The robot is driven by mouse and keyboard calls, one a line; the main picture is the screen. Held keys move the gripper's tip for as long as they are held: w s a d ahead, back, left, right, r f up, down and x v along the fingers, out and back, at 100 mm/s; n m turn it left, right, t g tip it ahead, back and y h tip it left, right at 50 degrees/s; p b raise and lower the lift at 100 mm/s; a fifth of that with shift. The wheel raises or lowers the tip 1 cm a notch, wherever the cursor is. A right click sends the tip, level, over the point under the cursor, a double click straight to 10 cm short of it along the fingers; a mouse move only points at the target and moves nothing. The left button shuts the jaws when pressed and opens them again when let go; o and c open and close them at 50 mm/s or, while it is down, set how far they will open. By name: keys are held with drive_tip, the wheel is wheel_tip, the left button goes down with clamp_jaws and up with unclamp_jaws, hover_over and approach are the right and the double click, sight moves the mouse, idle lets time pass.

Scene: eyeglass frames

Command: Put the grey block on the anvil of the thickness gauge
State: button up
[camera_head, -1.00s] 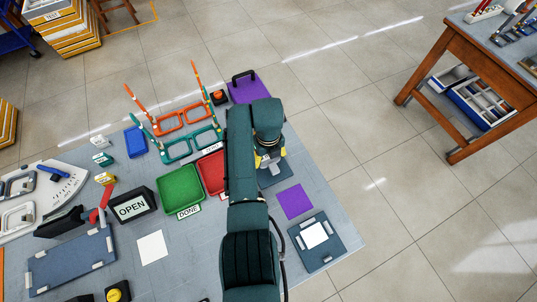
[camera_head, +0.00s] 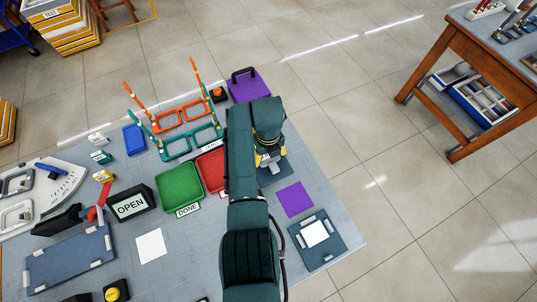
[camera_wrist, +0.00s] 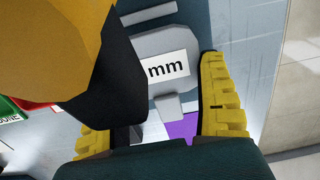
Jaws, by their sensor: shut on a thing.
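My gripper (camera_wrist: 160,120) shows in the wrist view as two yellow ribbed fingers, set apart. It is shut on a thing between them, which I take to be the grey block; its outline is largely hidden. In the head view my gripper (camera_head: 268,160) is low over the thickness gauge, and my arm covers much of both. The gauge has a dark blue-grey base (camera_head: 274,175), and in the wrist view a light grey part with a white "mm" label (camera_wrist: 167,66). A large yellow and black shape (camera_wrist: 75,45) blocks the upper left there. I cannot tell whether the block touches the anvil.
A purple square (camera_head: 294,199) and a dark plate with a white square (camera_head: 297,238) lie in front of the gauge. A green tray (camera_head: 179,211) and a red tray (camera_head: 211,171) are left. A purple block with a black handle (camera_head: 262,92) stands behind.

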drive_tip(key=shift+f+b, duration=0.5)
drive_tip(key=shift+f, duration=0.2)
wheel_tip(320, 180, up, 4)
drive_tip(key=p, duration=0.4)
drive_tip(key=shift+r, duration=0.1)
drive_tip(key=shift+d, duration=0.1)
idle(0.3)
